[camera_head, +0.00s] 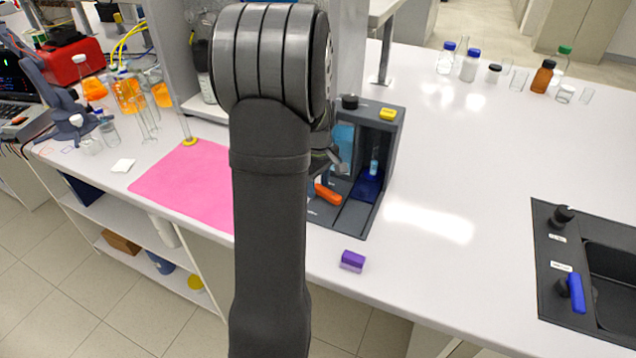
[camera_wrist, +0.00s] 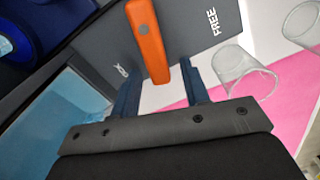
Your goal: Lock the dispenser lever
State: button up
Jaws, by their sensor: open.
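The dispenser (camera_head: 385,160) is a dark grey box unit on the white bench, right of my arm. Its orange lever (camera_head: 327,193) sits low on its front left. In the wrist view the orange lever (camera_wrist: 147,40) lies on a grey panel between the word FREE (camera_wrist: 214,24) on the right and a partly hidden label (camera_wrist: 127,73) on the left. My gripper (camera_wrist: 159,76) is open, with a dark blue finger on each side of the lever's near end. A gap shows on both sides; contact cannot be told. In the head view my arm hides most of my gripper (camera_head: 325,160).
A blue tray with a small vial (camera_head: 374,167) is inside the dispenser. A purple block (camera_head: 352,261) lies in front of it. A pink mat (camera_head: 185,185) is to the left. Glassware (camera_wrist: 243,72) shows beside the panel in the wrist view. The bench right of the dispenser is clear.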

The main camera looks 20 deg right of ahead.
grip_shut()
jog(key=shift+w+d+m, duration=0.15)
jog(key=shift+d+m, duration=0.2)
jog(key=shift+m, duration=0.35)
grip_release()
notch_tip(320, 180, up, 18)
jog(key=shift+f, duration=0.25)
